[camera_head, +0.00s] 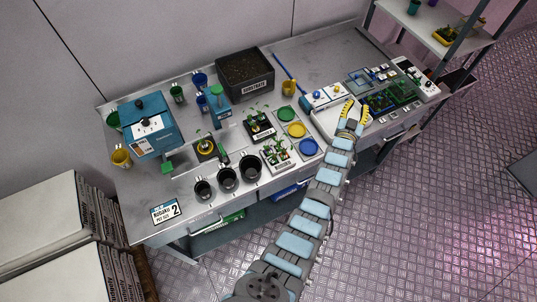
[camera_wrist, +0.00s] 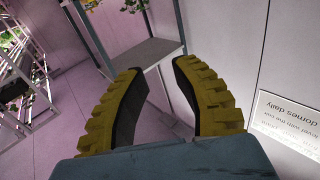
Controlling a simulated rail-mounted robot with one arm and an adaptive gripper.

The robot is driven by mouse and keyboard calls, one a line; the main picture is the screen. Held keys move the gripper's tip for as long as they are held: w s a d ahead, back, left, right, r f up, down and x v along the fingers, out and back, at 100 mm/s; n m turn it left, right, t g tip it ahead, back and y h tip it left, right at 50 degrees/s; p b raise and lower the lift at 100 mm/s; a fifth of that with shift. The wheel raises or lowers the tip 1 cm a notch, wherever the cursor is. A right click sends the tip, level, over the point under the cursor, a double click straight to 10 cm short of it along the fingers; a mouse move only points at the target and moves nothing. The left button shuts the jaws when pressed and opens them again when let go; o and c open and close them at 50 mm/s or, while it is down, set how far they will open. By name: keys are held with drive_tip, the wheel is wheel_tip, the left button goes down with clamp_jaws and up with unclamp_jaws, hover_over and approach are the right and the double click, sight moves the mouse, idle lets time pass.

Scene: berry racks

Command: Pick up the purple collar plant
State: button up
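I cannot make out a purple collar on any plant in these views. Small green plants stand in a black tray (camera_head: 260,127) and a white tray (camera_head: 280,154) at the middle of the bench. Another small plant pot with a yellow ring (camera_head: 206,147) is to their left. My gripper (camera_head: 350,107) is over the right part of the bench, well right of these plants. In the wrist view its two yellow ribbed fingers (camera_wrist: 158,68) are apart, with nothing between them.
A black substrate bin (camera_head: 245,75) stands at the back of the metal bench (camera_head: 310,58). A blue box (camera_head: 146,125) is at the left, with black cups (camera_head: 227,177) in front. Green, yellow and blue discs (camera_head: 296,130) lie beside the trays. A shelf (camera_head: 425,22) stands at upper right.

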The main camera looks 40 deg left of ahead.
drive_tip(key=w+a+f+m+g+h+b, duration=0.1)
drive_tip(key=w+a+f+g+h+b, duration=0.1)
drive_tip(key=w+a+f+g, duration=0.4)
drive_tip(key=m+g+h+b, duration=0.1)
drive_tip(key=g+h+b, duration=0.3)
drive_tip(key=g+b, duration=0.7)
hover_over(267, 146)
drive_tip(key=p, duration=0.1)
drive_tip(key=shift+g, duration=0.4)
drive_tip(key=shift+f+p, duration=0.4)
drive_tip(key=shift+f, duration=3.55)
